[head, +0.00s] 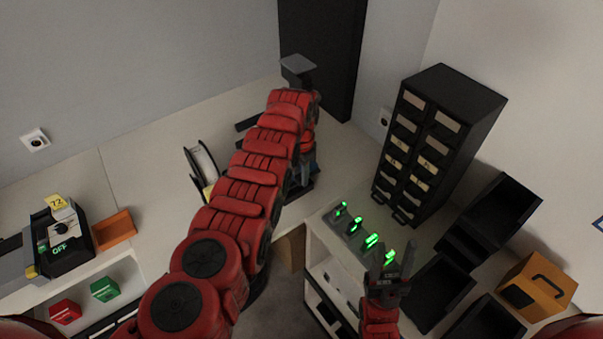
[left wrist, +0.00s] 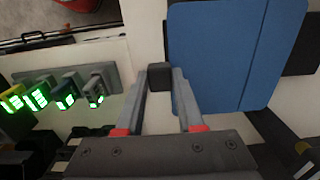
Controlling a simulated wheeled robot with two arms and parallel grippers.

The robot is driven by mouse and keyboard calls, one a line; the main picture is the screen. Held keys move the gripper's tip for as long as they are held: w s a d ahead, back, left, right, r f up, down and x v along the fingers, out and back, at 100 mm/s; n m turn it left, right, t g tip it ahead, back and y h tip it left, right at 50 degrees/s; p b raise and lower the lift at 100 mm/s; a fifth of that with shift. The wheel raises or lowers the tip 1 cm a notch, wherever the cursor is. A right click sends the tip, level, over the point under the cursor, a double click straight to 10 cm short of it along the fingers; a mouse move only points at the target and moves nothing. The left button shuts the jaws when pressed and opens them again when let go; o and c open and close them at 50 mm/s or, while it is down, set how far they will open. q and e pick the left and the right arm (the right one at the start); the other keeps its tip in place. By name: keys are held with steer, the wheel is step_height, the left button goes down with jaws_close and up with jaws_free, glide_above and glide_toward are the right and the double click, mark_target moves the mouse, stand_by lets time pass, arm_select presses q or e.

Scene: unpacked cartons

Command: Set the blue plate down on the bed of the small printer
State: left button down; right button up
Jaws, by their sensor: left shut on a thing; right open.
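The blue plate (left wrist: 222,52) fills the upper right of the left wrist view. My left gripper (left wrist: 160,78) is shut on a small dark block at the plate's left edge. In the head view my left arm hides this gripper and most of the plate. A small blue patch (head: 309,166) shows beside the arm; I cannot tell if it is the plate. Dark parts of what looks like the small printer (head: 300,187) show around the arm, with its bed hidden. I cannot tell whether plate and bed touch. My right gripper (head: 391,262) is open and empty.
A white spool (head: 201,165) stands left of my arm. Several green-lit devices (head: 355,227) sit near the right gripper. A dark drawer cabinet (head: 436,140), black bins (head: 495,215) and an orange case (head: 538,285) are at right. The left bench has clear room near an orange tray (head: 114,230).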

arm_select(q)
steer(key=shift+a, duration=0.15)
steer(key=shift+w, duration=0.1)
stand_by(0.4)
steer(key=shift+w+b, duration=0.1)
steer(key=shift+b, duration=0.45)
steer(key=shift+f, duration=0.25)
steer(key=shift+f+b, duration=1)
steer(key=shift+b, duration=0.1)
steer(key=shift+c, duration=2.2)
jaws_free()
steer(key=shift+r, duration=0.1)
